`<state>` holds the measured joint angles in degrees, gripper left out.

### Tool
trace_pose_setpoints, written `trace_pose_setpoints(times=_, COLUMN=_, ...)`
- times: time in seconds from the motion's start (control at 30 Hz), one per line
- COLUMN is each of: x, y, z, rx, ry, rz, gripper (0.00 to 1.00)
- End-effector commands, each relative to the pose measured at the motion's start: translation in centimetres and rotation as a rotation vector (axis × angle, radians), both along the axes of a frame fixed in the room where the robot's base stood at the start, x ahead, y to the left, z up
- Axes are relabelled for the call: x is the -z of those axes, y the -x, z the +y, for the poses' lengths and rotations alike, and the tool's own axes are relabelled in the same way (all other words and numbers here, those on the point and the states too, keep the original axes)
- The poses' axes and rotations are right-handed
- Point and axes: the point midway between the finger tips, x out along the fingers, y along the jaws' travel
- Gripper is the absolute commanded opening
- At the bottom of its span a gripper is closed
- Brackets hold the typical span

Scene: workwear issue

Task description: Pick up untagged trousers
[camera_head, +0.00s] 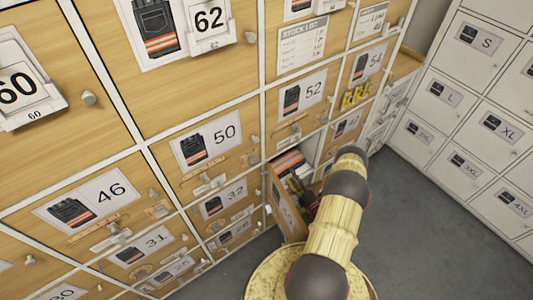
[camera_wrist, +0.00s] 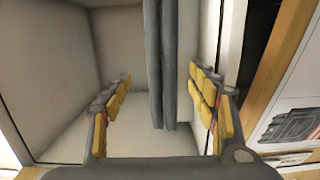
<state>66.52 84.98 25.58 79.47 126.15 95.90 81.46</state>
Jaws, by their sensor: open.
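Dark grey trousers (camera_wrist: 168,50) hang or stand as narrow upright folds inside a pale open compartment (camera_wrist: 60,60) in the wrist view. No tag shows on the part that I see; their top is out of the frame. My gripper (camera_wrist: 160,85) is open, with its yellow-padded fingers to the left and right of the folds, apart from them. In the head view the open compartment holds dark cloth with orange and white stripes (camera_head: 290,162). There my arm hides much of the gripper and of the opening.
An open wooden door (camera_head: 287,207) stands out from the compartment. Closed numbered wooden lockers (camera_head: 120,190) fill the left. White size-marked lockers (camera_head: 470,110) stand at the right. Grey floor (camera_head: 420,230) is clear between them.

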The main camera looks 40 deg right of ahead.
Motion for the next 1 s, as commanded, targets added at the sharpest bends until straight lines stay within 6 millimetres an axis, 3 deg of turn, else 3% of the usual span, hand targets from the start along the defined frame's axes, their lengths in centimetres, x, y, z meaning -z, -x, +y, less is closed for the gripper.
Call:
trace_pose_setpoints(times=0.43, x=0.4, y=-3.4, z=-1.2, rx=0.011, ry=-0.007, rz=-0.003, gripper=0.59)
trace_pose_setpoints(times=0.7, x=0.4, y=-7.0, z=-2.2, rx=0.010, ry=-0.006, rz=-0.004, gripper=0.59)
trace_pose_setpoints(times=1.0, x=0.3, y=-7.3, z=-2.3, rx=0.011, ry=-0.008, rz=-0.003, gripper=0.57)
